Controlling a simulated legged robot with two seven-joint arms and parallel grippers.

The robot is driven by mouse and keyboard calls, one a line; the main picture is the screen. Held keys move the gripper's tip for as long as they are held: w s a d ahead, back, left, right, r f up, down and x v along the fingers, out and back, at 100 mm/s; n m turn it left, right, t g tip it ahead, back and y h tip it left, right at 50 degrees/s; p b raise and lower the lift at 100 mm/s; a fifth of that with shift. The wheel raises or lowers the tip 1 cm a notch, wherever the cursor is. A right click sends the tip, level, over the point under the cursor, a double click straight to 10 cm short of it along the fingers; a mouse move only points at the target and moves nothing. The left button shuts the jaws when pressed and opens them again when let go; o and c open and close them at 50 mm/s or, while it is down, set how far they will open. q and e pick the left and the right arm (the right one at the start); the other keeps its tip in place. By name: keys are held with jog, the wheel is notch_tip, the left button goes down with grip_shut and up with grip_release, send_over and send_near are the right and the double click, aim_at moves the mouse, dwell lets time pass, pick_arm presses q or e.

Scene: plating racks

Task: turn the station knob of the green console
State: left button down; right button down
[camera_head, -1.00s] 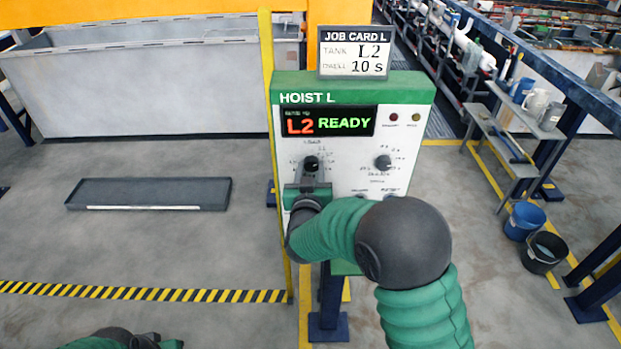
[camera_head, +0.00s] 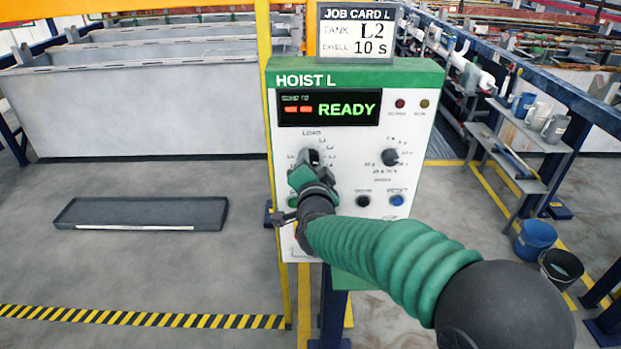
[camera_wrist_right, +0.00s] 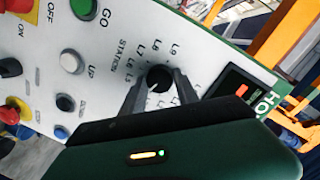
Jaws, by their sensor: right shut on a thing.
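The green-topped console (camera_head: 425,75), marked HOIST L, stands in front of me with a white panel. Its station knob (camera_head: 309,155) is a black dial at the panel's left, partly hidden by my right gripper (camera_head: 307,165). In the right wrist view the fingers are closed around the knob (camera_wrist_right: 159,77), one on each side, with the STATION lettering beside it. The display (camera_head: 329,108) shows two red dashes and a green READY. The job card (camera_head: 357,33) above reads tank L2, dwell 10 s. My left gripper is out of view.
A second black knob (camera_head: 390,157) sits right of the station knob, with a black button (camera_head: 363,201) and a blue button (camera_head: 397,200) below. A yellow post (camera_head: 272,200) runs along the console's left edge. Two buckets stand on the floor at right.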

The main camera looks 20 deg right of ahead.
jog(key=shift+f+m+t+y+b, duration=0.2)
jog(key=shift+m+t+b, duration=0.15)
jog(key=shift+m+b, duration=3.3)
jog(key=shift+f+m+t+y+b, duration=0.15)
jog(key=shift+m+t+b, duration=0.15)
jog(key=shift+m+b, duration=3.3)
jog(key=shift+f+m+t+y+b, duration=0.1)
jog(key=shift+f+m+t+b, duration=0.2)
jog(key=shift+m+b, duration=3.35)
jog(key=shift+r+n+b, duration=0.1)
jog(key=shift+n+b, duration=0.8)
jog(key=shift+b, duration=0.1)
